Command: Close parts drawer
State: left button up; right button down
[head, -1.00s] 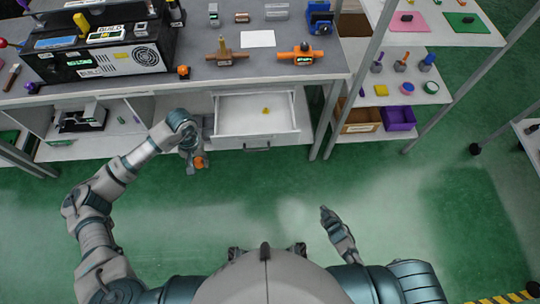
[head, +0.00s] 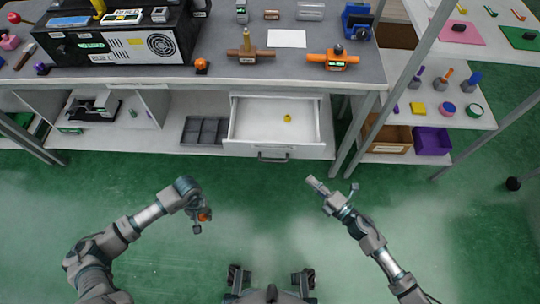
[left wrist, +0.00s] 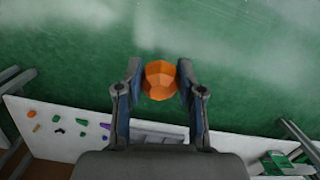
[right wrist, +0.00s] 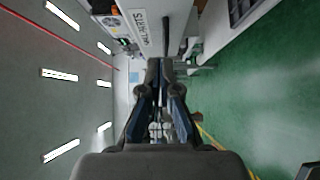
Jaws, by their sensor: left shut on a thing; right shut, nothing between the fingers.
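A grey divided tray (head: 204,131) lies on the lower shelf left of the drawer. The bench top holds an orange valve fixture (head: 333,60) and a brown one (head: 250,54). A rack with an orange-brown bin (head: 390,138) and purple bin (head: 432,140) stands right. Green floor before the bench is clear.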

aim_at(292, 152)
pick_arm(q)
jog(key=shift+s+f+b, duration=0.15)
jog(key=shift+f+b, duration=0.2)
jog(key=shift+f, duration=0.25)
jog(key=shift+s+a+f+b, duration=0.15)
jog(key=shift+f+b, duration=0.15)
jog(key=shift+f, duration=0.2)
pick_arm(e)
jog(key=x, duration=0.3)
jog(key=w+d+x, duration=0.1)
jog(key=x, duration=0.5)
jog(key=shift+w+d+f, duration=0.15)
jog(key=shift+w, duration=0.05)
pick_arm(q)
jog(key=shift+f, duration=0.1)
pick_arm(e)
jog(key=shift+w+d, duration=0.1)
jog(key=shift+w, duration=0.4)
jog(key=shift+d, duration=0.1)
